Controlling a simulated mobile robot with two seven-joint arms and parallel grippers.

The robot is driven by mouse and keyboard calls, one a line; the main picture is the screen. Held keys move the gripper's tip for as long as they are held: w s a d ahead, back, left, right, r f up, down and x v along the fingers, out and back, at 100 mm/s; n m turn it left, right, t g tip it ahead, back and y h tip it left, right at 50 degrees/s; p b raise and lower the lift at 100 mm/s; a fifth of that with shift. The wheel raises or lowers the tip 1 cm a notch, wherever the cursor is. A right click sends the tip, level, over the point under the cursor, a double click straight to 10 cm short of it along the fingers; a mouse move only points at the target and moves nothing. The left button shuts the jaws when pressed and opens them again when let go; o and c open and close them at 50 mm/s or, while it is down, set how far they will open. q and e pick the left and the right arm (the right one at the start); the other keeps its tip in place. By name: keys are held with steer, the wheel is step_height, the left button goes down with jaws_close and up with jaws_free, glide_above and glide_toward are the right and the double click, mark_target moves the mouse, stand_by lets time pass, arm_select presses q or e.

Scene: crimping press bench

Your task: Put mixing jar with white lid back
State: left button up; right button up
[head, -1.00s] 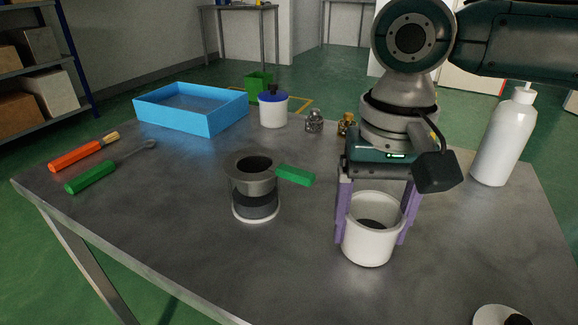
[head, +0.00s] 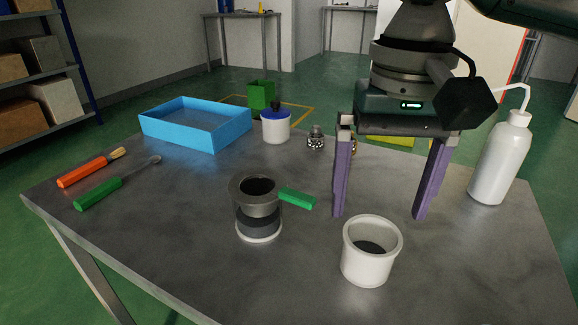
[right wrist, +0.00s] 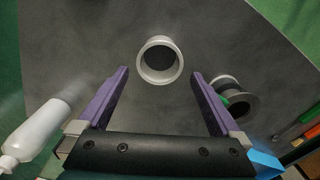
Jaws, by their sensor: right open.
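A white mixing jar (head: 368,268) stands upright and uncovered on the front right of the grey table, with dark contents inside. It also shows in the right wrist view (right wrist: 144,64), ahead of the fingertips. My right gripper (head: 379,215) is open and empty, its two purple fingers pointing down, apart from the jar and above and behind it. No white lid shows in the frames of now. Another white jar, with a blue lid (head: 276,126), stands at the back of the table. My left gripper is not in view.
A dark metal cup on a white-rimmed base (head: 257,222), with a green handle (head: 297,198), stands left of the jar. A white squeeze bottle (head: 498,162) stands at the right. A blue tray (head: 190,133), a brush (head: 85,172) and a green-handled tool (head: 98,193) lie left.

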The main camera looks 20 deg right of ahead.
steer(key=s+a+f+n+y, duration=0.1)
steer(key=s+a+n, duration=0.1)
steer(key=a, duration=0.1)
steer(key=s+a+f+n+t+y, duration=0.1)
steer(key=s+a+n, duration=0.1)
steer(key=s+a, duration=0.1)
steer(key=s+a+f+n+t+y, duration=0.1)
steer(key=s+a+f+n, duration=0.1)
steer(key=a, duration=0.2)
steer(key=shift+s+a+n+p, duration=0.15)
steer(key=shift+a+n+p, duration=0.15)
steer(key=shift+a+p, duration=0.1)
steer(key=s, duration=0.2)
steer(key=s+d+f+t, duration=0.1)
steer(key=shift+s+d+n, duration=0.1)
steer(key=shift+s+n, duration=0.15)
steer(key=shift+n, duration=0.05)
steer(key=s+d+h, duration=0.1)
steer(key=d, duration=0.1)
steer(key=s+d+h, duration=0.1)
steer(key=s+d, duration=0.3)
steer(key=shift+s+d+f+t+h, duration=0.2)
steer(key=shift+d+f+t+h, duration=0.1)
steer(key=shift+f+h, duration=0.1)
steer(key=shift+r, duration=0.1)
